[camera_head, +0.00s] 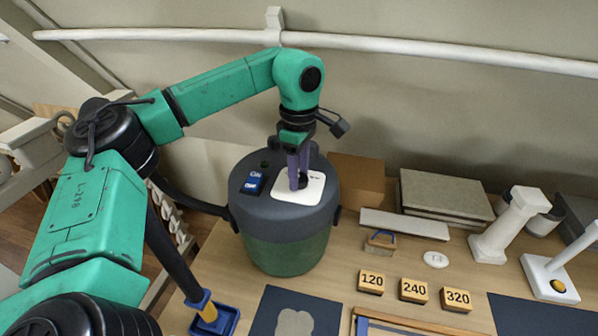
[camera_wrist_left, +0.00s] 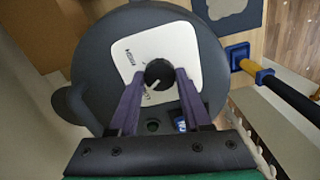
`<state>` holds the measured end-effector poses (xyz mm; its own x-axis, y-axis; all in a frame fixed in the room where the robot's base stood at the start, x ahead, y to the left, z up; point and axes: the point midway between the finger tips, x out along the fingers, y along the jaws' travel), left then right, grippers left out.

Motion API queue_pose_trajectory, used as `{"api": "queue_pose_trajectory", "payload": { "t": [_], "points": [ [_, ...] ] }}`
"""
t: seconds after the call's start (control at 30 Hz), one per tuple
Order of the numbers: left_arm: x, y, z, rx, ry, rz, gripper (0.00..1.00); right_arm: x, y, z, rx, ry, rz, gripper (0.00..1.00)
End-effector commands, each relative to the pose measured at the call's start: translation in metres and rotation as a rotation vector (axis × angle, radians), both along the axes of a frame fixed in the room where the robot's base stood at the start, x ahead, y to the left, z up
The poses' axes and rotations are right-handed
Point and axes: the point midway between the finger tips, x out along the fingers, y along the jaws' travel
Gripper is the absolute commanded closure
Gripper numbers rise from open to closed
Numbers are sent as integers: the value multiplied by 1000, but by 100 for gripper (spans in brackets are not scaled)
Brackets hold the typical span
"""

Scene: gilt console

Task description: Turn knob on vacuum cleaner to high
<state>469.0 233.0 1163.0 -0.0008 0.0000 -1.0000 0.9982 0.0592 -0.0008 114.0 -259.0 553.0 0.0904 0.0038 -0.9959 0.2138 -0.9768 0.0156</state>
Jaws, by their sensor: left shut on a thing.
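The vacuum cleaner (camera_head: 288,240) stands on the wooden table, with a dark grey lid and a green lower body. On its lid is a white dial plate (camera_head: 314,192) with a black knob (camera_head: 302,181). The knob also shows in the left wrist view (camera_wrist_left: 159,74), with a pale pointer mark on it; the plate's lettering is too small to read surely. My left gripper (camera_head: 298,184) points down from above, its purple fingers shut on the knob, one on each side. A blue ON switch (camera_head: 253,183) sits left of the plate. My right gripper is not in view.
A white column piece (camera_head: 507,225) and stacked slabs (camera_head: 446,194) stand farther right. A black hose (camera_head: 172,250) runs at the vacuum's left. A white pipe (camera_head: 400,46) crosses the wall behind.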

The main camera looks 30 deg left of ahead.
Motion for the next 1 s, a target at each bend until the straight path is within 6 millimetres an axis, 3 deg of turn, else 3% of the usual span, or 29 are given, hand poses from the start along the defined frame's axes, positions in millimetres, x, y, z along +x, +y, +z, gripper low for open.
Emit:
{"api": "queue_pose_trajectory", "payload": {
  "t": [1.0],
  "points": [
    [0,0,2,-2,-3,-951,100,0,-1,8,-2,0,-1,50]
  ]
}}
